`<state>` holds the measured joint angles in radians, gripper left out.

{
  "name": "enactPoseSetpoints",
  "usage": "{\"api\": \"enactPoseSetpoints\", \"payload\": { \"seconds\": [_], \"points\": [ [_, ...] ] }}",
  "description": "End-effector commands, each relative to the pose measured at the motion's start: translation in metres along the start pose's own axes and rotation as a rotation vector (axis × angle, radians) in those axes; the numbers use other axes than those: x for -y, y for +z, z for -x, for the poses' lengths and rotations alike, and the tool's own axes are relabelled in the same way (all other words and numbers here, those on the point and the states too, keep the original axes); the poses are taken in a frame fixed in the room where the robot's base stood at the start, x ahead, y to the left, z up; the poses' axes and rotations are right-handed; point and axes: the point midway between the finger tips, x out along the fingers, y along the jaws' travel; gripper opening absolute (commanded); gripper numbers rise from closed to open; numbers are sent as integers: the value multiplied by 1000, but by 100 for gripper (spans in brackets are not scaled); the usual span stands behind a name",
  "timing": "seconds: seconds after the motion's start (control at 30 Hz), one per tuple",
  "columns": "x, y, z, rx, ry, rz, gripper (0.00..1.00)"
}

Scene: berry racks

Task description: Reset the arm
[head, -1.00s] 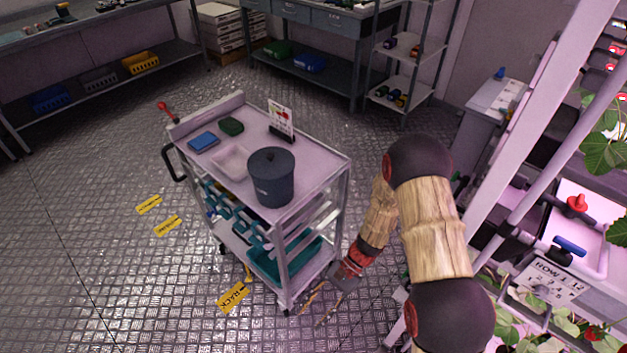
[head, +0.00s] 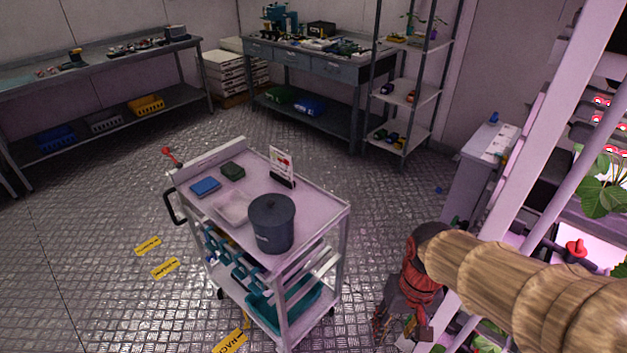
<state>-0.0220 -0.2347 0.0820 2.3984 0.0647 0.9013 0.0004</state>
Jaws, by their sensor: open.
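My arm comes in from the right edge of the head view with its wood-patterned link. The red and dark wrist hangs down from it. My gripper (head: 396,326) is at the lower middle-right, pointing down, open, with nothing seen between its fingers. It is to the right of the white cart (head: 318,212) and apart from it, close to the white rack post (head: 478,262). Its fingertips are small and hard to make out against the floor and rack.
The cart carries a dark lidded bucket (head: 272,224), a clear tray (head: 233,208), a blue sponge (head: 205,187), a green sponge (head: 232,171) and a sign (head: 282,163). Berry plants (head: 603,190) fill the rack at right. Workbenches (head: 330,68) and a shelf (head: 404,92) stand behind. Floor at left is open.

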Motion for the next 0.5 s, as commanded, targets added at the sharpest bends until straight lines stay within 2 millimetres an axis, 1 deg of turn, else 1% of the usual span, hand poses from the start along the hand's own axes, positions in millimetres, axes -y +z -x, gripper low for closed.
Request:
{"api": "enactPoseSetpoints", "payload": {
  "seconds": [0.03, 0.2, 0.4, 0.5],
  "points": [
    [-4, 4, 16, -51, 13, 12, 41],
    [-14, 18, 59, -201, 47, 38, 41],
    [-14, 30, 110, -381, 47, 36, 41],
    [-13, 33, 130, -447, 46, 34, 41]
  ]
}}
